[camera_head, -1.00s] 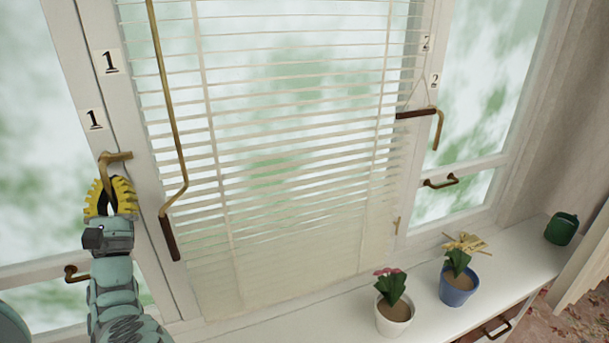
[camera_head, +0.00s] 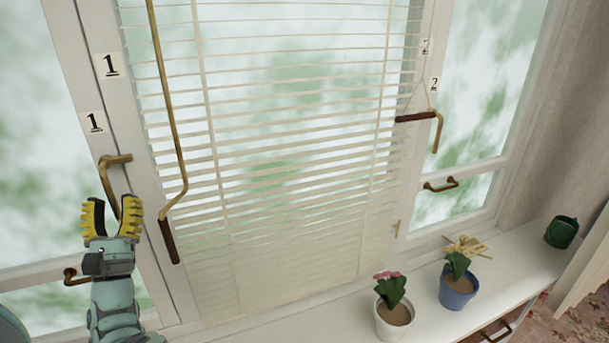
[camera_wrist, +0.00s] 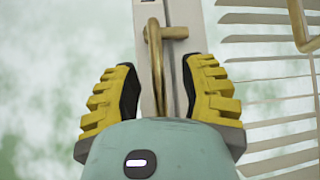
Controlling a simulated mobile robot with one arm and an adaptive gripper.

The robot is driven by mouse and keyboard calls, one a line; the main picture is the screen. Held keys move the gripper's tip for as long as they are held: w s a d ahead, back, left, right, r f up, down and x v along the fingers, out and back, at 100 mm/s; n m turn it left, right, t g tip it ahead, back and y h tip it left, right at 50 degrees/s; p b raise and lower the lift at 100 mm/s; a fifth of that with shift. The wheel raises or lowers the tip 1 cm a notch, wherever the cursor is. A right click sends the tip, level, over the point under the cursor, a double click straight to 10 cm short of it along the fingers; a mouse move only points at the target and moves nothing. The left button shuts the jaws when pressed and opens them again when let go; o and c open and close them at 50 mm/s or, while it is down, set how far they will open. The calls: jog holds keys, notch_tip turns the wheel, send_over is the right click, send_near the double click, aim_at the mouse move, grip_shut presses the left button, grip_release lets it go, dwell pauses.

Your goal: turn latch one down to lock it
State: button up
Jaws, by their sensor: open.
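Latch one (camera_head: 112,183) is a brass handle on the white window frame below the labels marked 1 (camera_head: 93,123). Its short arm joins the frame at the top, and its long arm hangs down. My gripper (camera_head: 112,205) is open, just below and around the lower end of the handle in the head view. In the wrist view, the latch (camera_wrist: 157,62) stands between my two spread yellow fingers (camera_wrist: 160,85), with a gap on each side. The handle's lower end is hidden behind my gripper there.
A brass crank rod with a brown grip (camera_head: 169,240) hangs close to the right, before the blinds (camera_head: 280,180). Latch two (camera_head: 437,128) is on the right frame. Flower pots (camera_head: 395,318) stand on the sill.

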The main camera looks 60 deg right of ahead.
jog(key=v, duration=0.9)
